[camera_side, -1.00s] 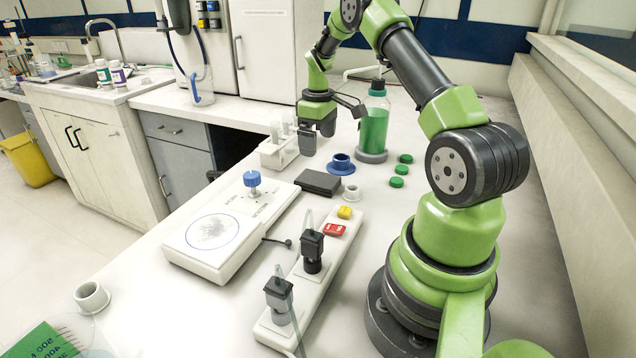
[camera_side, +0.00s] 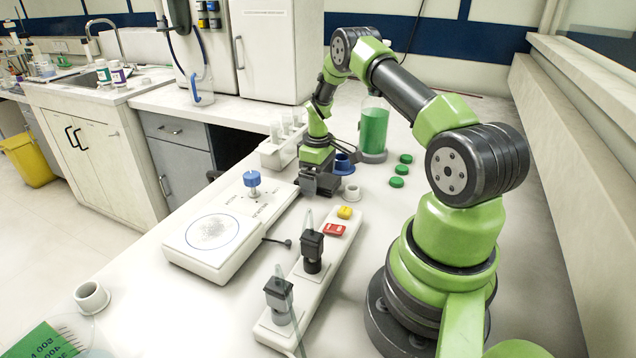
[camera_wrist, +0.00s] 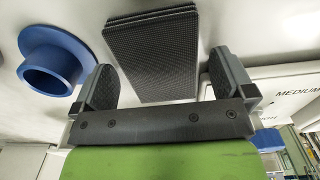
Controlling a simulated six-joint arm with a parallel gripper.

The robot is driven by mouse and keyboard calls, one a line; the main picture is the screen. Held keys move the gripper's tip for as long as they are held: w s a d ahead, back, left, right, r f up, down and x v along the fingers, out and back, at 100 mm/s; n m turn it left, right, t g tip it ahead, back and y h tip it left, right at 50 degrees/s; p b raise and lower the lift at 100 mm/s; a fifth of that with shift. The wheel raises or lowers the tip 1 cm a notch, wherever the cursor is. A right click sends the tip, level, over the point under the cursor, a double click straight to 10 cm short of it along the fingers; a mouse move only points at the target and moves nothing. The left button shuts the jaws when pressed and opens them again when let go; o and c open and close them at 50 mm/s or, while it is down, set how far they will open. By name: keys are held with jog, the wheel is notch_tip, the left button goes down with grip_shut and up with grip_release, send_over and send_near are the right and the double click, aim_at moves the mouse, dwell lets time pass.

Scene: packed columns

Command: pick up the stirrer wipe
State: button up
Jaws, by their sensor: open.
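The likely stirrer wipe is a dark grey, textured, layered rectangular pad (camera_wrist: 152,55) in the wrist view. It lies on the white bench, in the gap between my two fingers. My gripper (camera_wrist: 162,78) is open, one finger on each side of the pad, with clear space beside each finger. In the side view my gripper (camera_side: 320,185) is low over the bench and covers most or all of the pad. I cannot tell how far the fingertips are above the bench.
A blue flanged cup (camera_wrist: 55,60) is left of my gripper in the wrist view. A white stirrer (camera_side: 215,235) with a blue knob stands left in the side view. A power strip (camera_side: 318,275), a green bottle (camera_side: 374,128), a tube rack (camera_side: 280,152) and green caps (camera_side: 401,170) are nearby.

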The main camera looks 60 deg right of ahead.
aim_at(318, 178)
jog(key=c, duration=0.9)
notch_tip(318, 178, up, 10)
jog(key=shift+r, duration=0.1)
jog(key=shift+o, duration=0.7)
jog(key=shift+c, duration=0.4)
